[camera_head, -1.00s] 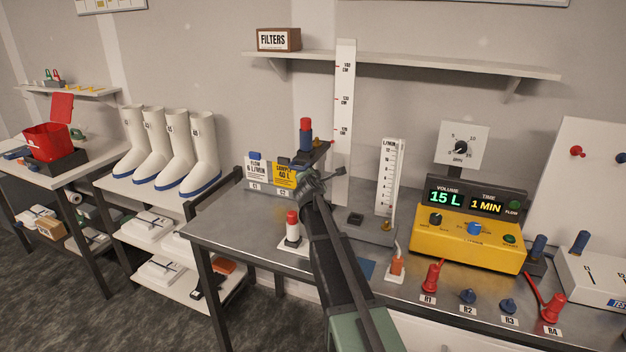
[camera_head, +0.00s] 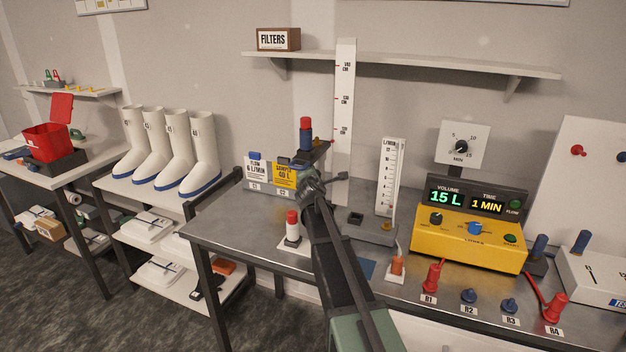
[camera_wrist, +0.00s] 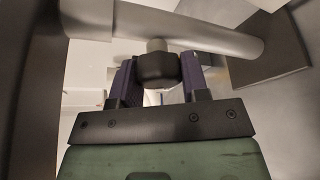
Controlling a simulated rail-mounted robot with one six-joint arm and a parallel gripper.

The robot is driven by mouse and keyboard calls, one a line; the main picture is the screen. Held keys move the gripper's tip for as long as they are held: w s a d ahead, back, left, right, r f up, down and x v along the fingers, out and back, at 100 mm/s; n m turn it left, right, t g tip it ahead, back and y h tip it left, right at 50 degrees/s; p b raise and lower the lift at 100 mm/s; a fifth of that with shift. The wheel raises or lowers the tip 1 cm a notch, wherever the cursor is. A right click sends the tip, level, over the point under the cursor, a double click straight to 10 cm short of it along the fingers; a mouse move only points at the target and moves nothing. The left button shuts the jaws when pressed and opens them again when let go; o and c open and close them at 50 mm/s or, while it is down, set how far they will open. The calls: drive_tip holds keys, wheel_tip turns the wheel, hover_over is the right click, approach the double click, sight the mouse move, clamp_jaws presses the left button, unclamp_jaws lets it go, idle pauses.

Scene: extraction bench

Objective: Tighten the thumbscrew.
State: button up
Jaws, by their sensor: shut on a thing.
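In the wrist view, a dark round knob, which looks like the thumbscrew (camera_wrist: 157,70), sits between the two purple-padded fingers of my gripper (camera_wrist: 158,82). The fingers are shut on its sides. A short grey stem shows at its far end, close to a thick grey rod (camera_wrist: 190,32). In the head view my gripper (camera_head: 313,184) is above the metal bench, left of the tall white height scale (camera_head: 344,120). My own arm hides the thumbscrew in the head view.
A yellow pump unit (camera_head: 468,240) reads 15 L and 1 MIN. A white flow scale (camera_head: 390,185) stands right of my arm. A shelf (camera_head: 420,68) is above.

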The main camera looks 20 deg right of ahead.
drive_tip(key=m+t+b, duration=0.2)
drive_tip(key=m+b, duration=0.1)
drive_tip(key=m, duration=0.2)
drive_tip(key=shift+f, duration=0.1)
drive_tip(key=shift+r+m+t+h+b, duration=0.1)
drive_tip(key=shift+m+t+h+b, duration=0.4)
drive_tip(key=shift+m, duration=0.7)
drive_tip(key=shift+r+m+t+h+b, duration=0.15)
drive_tip(key=shift+m+t+b, duration=0.25)
drive_tip(key=shift+m+b, duration=0.55)
drive_tip(key=shift+m, duration=0.35)
drive_tip(key=o, duration=0.9)
drive_tip(key=shift+p, duration=0.35)
